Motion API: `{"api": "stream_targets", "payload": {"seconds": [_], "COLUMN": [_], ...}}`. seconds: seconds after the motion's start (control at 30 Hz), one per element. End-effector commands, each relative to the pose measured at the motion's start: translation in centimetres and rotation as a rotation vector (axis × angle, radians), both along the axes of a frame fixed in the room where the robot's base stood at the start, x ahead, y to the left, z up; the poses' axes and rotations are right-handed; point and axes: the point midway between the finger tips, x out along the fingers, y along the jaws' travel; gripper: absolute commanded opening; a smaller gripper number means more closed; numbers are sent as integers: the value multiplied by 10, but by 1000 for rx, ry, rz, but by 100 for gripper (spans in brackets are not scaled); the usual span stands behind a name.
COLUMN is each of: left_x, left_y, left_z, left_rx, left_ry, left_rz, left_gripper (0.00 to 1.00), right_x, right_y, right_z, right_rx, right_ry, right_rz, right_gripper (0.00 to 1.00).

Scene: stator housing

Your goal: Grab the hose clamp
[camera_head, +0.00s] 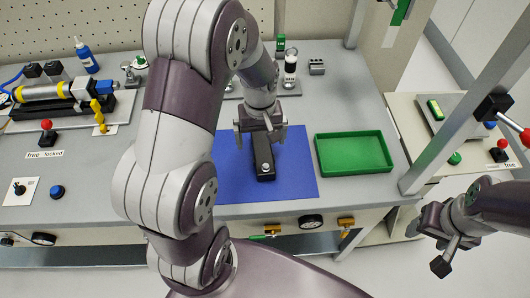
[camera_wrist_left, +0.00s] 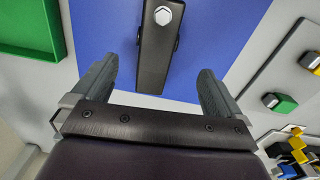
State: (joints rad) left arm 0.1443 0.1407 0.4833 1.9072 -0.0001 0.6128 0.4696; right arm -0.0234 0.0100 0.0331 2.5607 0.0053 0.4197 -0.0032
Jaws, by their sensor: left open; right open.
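A black, elongated block with a silver hex bolt near one end (camera_head: 263,160) lies on a blue mat (camera_head: 296,160) in the head view. It also shows at the top middle of the left wrist view (camera_wrist_left: 155,62). I take it to be the hose clamp, but its shape does not make this certain. My left gripper (camera_head: 261,133) is over its far part, which the gripper partly hides. In the left wrist view the gripper's fingers are apart, one on each side of the block's line, with nothing held. My right gripper (camera_head: 437,240) is open and empty at the lower right.
A green tray (camera_head: 387,137) lies right of the mat. A yellow and silver cylinder fixture (camera_head: 45,91), a blue bottle (camera_head: 86,55) and a red-knobbed lever (camera_head: 47,130) stand at the left. A dark-capped bottle (camera_head: 290,67) stands behind. A grey post (camera_head: 470,110) rises right.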

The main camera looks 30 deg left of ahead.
Motion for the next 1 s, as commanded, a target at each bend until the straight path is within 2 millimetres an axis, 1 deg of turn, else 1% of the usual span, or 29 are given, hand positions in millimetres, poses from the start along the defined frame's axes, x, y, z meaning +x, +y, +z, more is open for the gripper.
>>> {"api": "stream_targets", "payload": {"seconds": [0.03, 0.17, 0.33, 0.4, 0.5, 0.67, 0.7, 0.77, 0.8, 0.83, 0.87, 1.0], "left_x": [0, 0, 1, 1, 2, 2, 2, 2, 2, 2, 2, 2], "left_y": [0, 0, 0, 0, 0, 0, 0, 0, 0, 0, 0, 0], "left_z": [-7, -21, -54, -63, -67, -67, -67, -67, -67, -67, -66, -66], "left_rx": [-1, -1, -1, 0, 1, 0, 0, 1, 1, 0, 1, 1], "left_ry": [1, 1, 3, 0, -3, -4, -4, -3, -3, -4, -4, -4], "left_rz": [-1, -1, -2, -2, -2, -2, -2, -2, -2, -2, -2, -2], "left_gripper": [100, 100, 100, 100, 100, 100, 87, 67, 54, 45, 40, 40], "right_x": [0, 0, 0, 0, 0, 0, 0, 0, 0, 0, 0, 0], "right_y": [0, 0, 0, 0, 0, 0, 0, 0, 0, 0, 0, 0], "right_z": [0, 1, 4, 4, 4, 3, 3, 3, 3, 3, 4, 4], "right_rx": [0, 0, 0, 0, 0, 0, 0, 0, 0, 0, 0, 0], "right_ry": [0, 0, 0, 0, 0, 0, 0, 0, 0, 0, 0, 0], "right_rz": [0, 0, 0, 0, 0, 0, 0, 0, 0, 0, 0, 0], "right_gripper": [60, 60, 60, 60, 60, 60, 60, 60, 60, 60, 60, 60]}}
